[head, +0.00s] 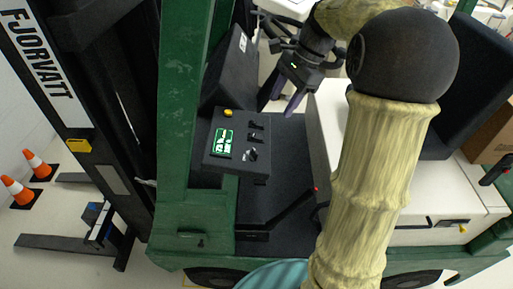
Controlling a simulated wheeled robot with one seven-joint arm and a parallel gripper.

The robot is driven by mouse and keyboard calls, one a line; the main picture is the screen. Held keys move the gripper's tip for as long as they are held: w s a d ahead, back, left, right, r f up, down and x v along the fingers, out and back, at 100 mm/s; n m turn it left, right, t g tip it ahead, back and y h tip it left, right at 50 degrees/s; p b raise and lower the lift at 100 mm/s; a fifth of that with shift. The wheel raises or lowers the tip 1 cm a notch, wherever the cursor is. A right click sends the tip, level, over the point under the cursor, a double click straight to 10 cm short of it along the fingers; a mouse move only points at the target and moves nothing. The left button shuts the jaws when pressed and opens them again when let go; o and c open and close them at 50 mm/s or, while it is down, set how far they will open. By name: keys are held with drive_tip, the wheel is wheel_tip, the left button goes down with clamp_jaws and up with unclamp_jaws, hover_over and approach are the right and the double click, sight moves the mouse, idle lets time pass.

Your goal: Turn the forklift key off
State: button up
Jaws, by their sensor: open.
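The forklift's dark control panel (211,160) is near the middle of the head view. It carries a lit green display (224,142), a yellow button (228,113) and a few dark switches. A small greyish piece (251,154) at the panel's lower right looks like the key; it is too small to tell which way it is turned. My gripper (280,109) is above and to the right of the panel in the picture.
A green forklift post (180,100) stands left of the panel. A black lever with a red tip (315,189) rises below right of it. A black seat (470,80) is at the right. Orange cones (38,164) stand on the floor far left.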

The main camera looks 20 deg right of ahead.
sight(255, 150)
drive_tip(key=shift+f, duration=0.1)
drive_tip(key=p+x, duration=0.3)
drive_tip(key=x, duration=1.4)
drive_tip(key=shift+a+f, duration=0.1)
drive_tip(key=shift+a, duration=0.05)
drive_tip(key=c, duration=1)
drive_tip(key=shift+n, duration=0.5)
drive_tip(key=n+g+p, duration=0.1)
drive_tip(key=n, duration=0.4)
drive_tip(key=shift+w+h, duration=0.1)
drive_tip(key=shift+h, duration=0.2)
drive_tip(key=n+h, duration=0.1)
drive_tip(key=n, duration=0.5)
drive_tip(key=shift+g, duration=0.4)
